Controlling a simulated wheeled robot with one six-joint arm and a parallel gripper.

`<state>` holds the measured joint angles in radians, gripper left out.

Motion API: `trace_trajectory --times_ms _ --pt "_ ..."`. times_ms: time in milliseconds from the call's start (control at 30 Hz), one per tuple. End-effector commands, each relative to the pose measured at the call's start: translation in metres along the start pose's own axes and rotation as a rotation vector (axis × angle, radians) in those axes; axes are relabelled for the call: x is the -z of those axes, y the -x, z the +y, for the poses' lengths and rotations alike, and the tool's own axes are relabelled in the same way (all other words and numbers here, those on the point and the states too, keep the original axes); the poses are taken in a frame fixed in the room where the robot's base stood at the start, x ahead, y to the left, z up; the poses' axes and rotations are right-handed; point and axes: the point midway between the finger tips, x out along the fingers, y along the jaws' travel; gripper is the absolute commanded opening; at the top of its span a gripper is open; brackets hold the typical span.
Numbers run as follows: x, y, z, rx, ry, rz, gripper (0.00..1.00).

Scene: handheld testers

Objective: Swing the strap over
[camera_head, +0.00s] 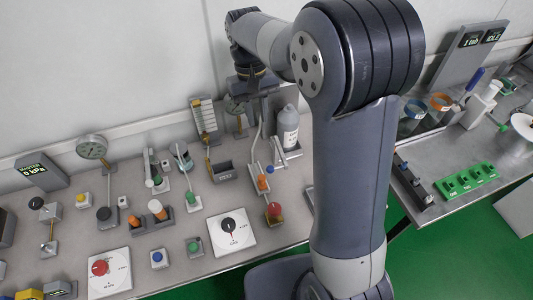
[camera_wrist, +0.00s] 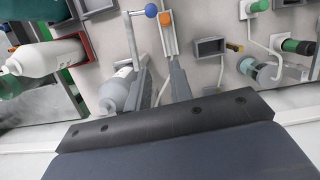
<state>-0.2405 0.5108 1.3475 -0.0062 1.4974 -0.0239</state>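A thin grey bar (camera_wrist: 131,40) with a blue ball at its bent end (camera_wrist: 151,10) stands beside a grey bottle (camera_wrist: 115,92) in the wrist view; it may be the strap, but I cannot be sure. In the head view the blue ball (camera_head: 270,169) sits in front of the bottle (camera_head: 288,127). The bar does not cross the bottle. A grey lever with an orange end (camera_wrist: 166,19) lies just right of the ball. My gripper (camera_head: 254,86) hangs above the back of the bench, left of the bottle and apart from it.
A dial plate (camera_head: 232,232) and a red knob (camera_head: 274,211) lie in front. A gauge (camera_head: 92,147) and several small fixtures fill the left bench. A green rack (camera_head: 466,180) is on the right bench. The wall is close behind my gripper.

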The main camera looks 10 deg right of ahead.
Motion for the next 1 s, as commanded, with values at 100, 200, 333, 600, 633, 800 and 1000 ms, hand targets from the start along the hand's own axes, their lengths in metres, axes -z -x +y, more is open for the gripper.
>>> trace_trajectory --times_ms 100,200,333,600,633,800,1000 --pt "-0.001 -0.023 0.0 0.0 0.0 -0.005 0.12" --pt "-0.001 -0.046 0.0 0.001 0.0 -0.006 0.03" --pt "-0.001 -0.074 0.0 0.001 0.0 -0.006 0.0" --pt "-0.023 -0.099 0.001 0.001 0.0 0.001 0.0" --pt "-0.025 -0.1 0.001 0.001 0.0 0.001 0.0" --pt "-0.033 -0.105 0.001 0.001 0.0 0.002 0.0" --pt "-0.034 -0.106 0.001 0.001 0.0 0.002 0.0"
